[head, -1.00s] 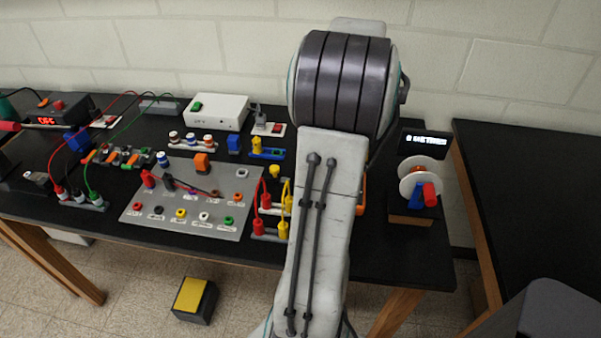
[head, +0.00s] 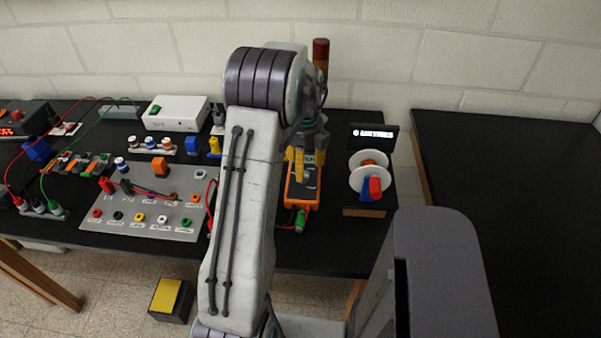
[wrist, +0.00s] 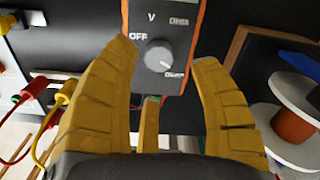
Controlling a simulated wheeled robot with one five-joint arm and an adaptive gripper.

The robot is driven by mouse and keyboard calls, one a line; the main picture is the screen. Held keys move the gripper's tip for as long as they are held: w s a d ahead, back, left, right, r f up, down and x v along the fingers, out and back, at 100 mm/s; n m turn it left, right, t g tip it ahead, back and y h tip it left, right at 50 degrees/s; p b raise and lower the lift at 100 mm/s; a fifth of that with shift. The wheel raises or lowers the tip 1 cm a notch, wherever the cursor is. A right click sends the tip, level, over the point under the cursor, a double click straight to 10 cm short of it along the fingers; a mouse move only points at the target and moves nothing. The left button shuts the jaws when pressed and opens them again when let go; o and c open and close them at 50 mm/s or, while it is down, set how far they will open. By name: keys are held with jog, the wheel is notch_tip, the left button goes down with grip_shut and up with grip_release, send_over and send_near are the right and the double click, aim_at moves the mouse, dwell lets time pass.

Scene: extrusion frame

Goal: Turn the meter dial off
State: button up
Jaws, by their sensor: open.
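The meter (head: 303,188) is an orange-edged box on the black table, partly hidden by my arm in the head view. In the wrist view its dark face (wrist: 178,22) carries a round grey dial (wrist: 159,54). OFF is printed at the dial's upper left, V above it, and a label that looks like Ohms at the lower right. The dial's light mark seems to point to the lower right, away from OFF. My gripper (wrist: 165,57) is open, its yellow fingers on either side of the dial in the picture; contact cannot be told. It also shows over the meter in the head view (head: 307,157).
A spool stand (head: 369,180) with a small display (head: 373,137) stands right of the meter. A grey socket panel (head: 150,210) with leads lies to the left. A green plug (head: 301,220) is at the meter's near end. Another black table (head: 510,190) stands at right.

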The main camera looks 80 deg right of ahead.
jog(key=shift+f, duration=2)
jog(key=shift+c, duration=0.3)
grip_shut()
